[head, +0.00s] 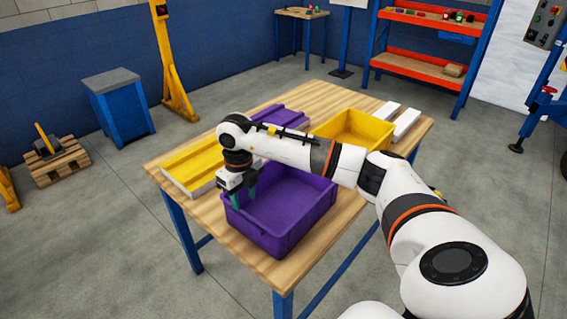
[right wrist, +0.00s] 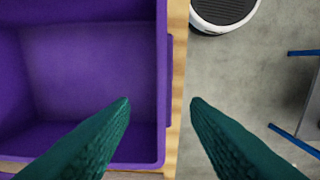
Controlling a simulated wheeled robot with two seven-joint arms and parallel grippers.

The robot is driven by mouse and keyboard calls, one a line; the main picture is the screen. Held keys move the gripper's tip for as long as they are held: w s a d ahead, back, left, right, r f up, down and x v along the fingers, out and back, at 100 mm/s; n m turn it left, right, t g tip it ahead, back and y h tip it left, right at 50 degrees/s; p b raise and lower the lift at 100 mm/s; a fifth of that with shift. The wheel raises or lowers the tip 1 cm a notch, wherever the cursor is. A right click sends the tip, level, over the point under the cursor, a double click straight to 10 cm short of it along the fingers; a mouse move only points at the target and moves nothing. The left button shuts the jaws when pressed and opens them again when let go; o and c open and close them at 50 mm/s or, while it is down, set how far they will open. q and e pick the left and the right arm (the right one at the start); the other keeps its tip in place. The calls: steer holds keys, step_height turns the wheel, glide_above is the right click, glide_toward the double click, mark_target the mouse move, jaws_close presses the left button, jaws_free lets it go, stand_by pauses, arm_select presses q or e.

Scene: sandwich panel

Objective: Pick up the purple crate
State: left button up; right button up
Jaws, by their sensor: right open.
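The purple crate (head: 290,238) stands open and empty on the wooden table (head: 222,238), near its front edge. Its side wall and rim (right wrist: 161,70) also show in the right wrist view. My right gripper (head: 243,198) points down at the crate's left wall in the head view, open. In the right wrist view, one teal finger is over the crate's inside and the other is outside, with the wall between the two fingertips (right wrist: 160,100). Neither finger visibly presses on the wall. My right forearm hides part of the crate's far side. My left gripper is not in view.
A yellow crate (head: 372,128) stands behind my right forearm. A yellow-topped panel (head: 192,165), a purple panel (head: 282,115) and white strips (head: 406,122) lie on the table. A blue cabinet (head: 118,110) and an orange shelf (head: 415,66) stand away on the floor.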

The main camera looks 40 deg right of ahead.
mark_target(247, 219)
steer(key=shift+f, duration=0.85)
steer(key=f, duration=0.1)
steer(key=f+p, duration=0.1)
steer(key=f, duration=0.1)
steer(key=f+p, duration=0.1)
steer(key=f, duration=0.1)
steer(key=shift+s+a, duration=0.25)
steer(key=shift+s, duration=0.15)
steer(key=shift+f, duration=0.25)
steer(key=shift+r, duration=0.1)
jaws_close()
